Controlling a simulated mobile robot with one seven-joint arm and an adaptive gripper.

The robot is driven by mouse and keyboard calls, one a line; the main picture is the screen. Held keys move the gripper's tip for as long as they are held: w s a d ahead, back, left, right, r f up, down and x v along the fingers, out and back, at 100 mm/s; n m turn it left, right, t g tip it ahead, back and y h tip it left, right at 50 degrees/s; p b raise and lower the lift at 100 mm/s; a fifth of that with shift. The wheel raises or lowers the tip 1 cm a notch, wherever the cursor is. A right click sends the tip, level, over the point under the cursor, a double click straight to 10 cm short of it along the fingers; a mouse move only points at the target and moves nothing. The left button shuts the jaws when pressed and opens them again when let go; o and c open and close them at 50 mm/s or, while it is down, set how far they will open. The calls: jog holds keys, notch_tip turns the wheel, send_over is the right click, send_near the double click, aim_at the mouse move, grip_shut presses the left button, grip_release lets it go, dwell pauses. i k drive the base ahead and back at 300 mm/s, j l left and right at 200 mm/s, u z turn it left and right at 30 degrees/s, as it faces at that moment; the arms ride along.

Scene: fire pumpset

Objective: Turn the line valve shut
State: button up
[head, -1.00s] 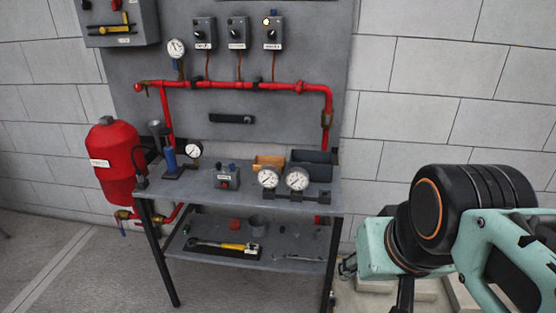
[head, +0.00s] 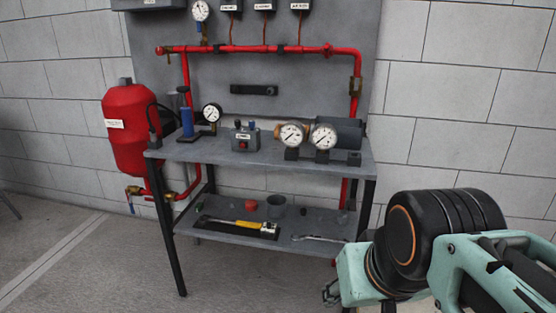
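Red pipework (head: 265,49) runs along the grey back panel and down the right side. A brass-coloured fitting (head: 355,90) sits on its right vertical run. At the lower left, a brass valve (head: 134,190) with a blue handle hanging down sits under the red tank (head: 129,128). Which fitting is the line valve I cannot tell, as no label is readable. My gripper (head: 331,292) shows only in small part, low beside my arm, in front of the bench's right side. Its fingers are mostly hidden and it appears apart from all the fittings.
The grey bench (head: 240,155) carries a blue hand pump (head: 187,122), several gauges and a small control box (head: 244,137). Its lower shelf (head: 225,237) holds a yellow-handled tool (head: 238,224), a wrench (head: 318,238) and cups. The floor at the left front is clear.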

aim_at(359, 61)
jog(key=i+l, duration=0.35)
jog(key=l, duration=0.2)
jog(key=i+l, duration=0.4)
jog(key=l, duration=0.1)
